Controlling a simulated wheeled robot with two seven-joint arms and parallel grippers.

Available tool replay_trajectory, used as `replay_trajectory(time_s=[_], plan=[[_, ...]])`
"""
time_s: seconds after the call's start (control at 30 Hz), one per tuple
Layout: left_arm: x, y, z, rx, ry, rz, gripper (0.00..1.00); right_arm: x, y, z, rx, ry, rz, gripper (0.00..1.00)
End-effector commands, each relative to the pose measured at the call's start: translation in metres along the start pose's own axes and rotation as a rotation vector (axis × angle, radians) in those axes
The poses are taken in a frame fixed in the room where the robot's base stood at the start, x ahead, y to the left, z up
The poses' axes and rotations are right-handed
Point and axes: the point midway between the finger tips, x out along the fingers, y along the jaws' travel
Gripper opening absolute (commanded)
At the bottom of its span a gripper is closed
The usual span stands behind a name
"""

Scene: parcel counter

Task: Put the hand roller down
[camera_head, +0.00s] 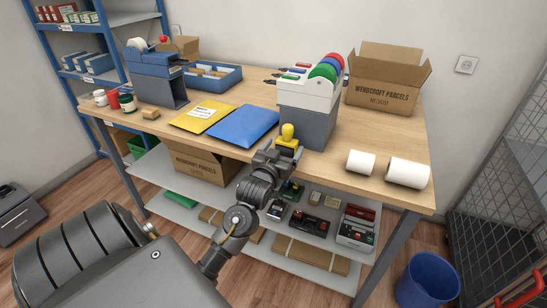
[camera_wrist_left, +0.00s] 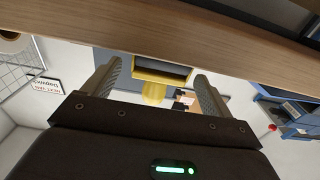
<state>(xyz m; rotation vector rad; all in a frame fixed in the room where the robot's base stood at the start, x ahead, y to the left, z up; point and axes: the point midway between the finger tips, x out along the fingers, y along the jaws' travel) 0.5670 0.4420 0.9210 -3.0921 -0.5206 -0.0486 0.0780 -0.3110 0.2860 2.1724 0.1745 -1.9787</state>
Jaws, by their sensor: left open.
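A yellow tool with a round knob handle, which I take to be the hand roller (camera_head: 288,132), shows upright at the front edge of the wooden counter (camera_head: 330,172), just in front of the grey holder. My left gripper (camera_head: 278,153) is at that edge, right by the tool's lower part. In the left wrist view the yellow tool (camera_wrist_left: 153,88) shows between the two spread fingers of my left gripper (camera_wrist_left: 160,85), with a gap on each side. Whether its underside rests fully on the counter is hidden. My right gripper is in neither view.
A grey and white holder (camera_head: 308,120) with coloured tape rolls stands close behind. A blue mailer (camera_head: 243,126) and a yellow mailer (camera_head: 203,117) lie to the left. Two white rolls (camera_head: 408,172) lie to the right. A loaded shelf (camera_head: 285,243) is below the counter.

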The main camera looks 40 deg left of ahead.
Motion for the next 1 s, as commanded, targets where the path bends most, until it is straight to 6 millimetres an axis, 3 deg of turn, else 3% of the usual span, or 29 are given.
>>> replay_trajectory(time_s=[0.2, 0.4, 0.87, 1.0], plan=[[-0.049, 0.0, 0.002, -0.002, -0.001, -0.001, 0.85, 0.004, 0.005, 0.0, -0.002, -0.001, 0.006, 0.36], [-0.076, 0.0, 0.001, -0.001, 0.0, -0.001, 0.85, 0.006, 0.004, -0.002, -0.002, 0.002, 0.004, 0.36], [-0.084, 0.0, 0.0, 0.001, -0.001, -0.001, 0.85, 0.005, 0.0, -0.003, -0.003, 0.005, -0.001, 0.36], [-0.079, 0.007, 0.022, 0.018, -0.073, 0.014, 0.85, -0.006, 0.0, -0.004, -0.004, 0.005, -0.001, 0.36]])
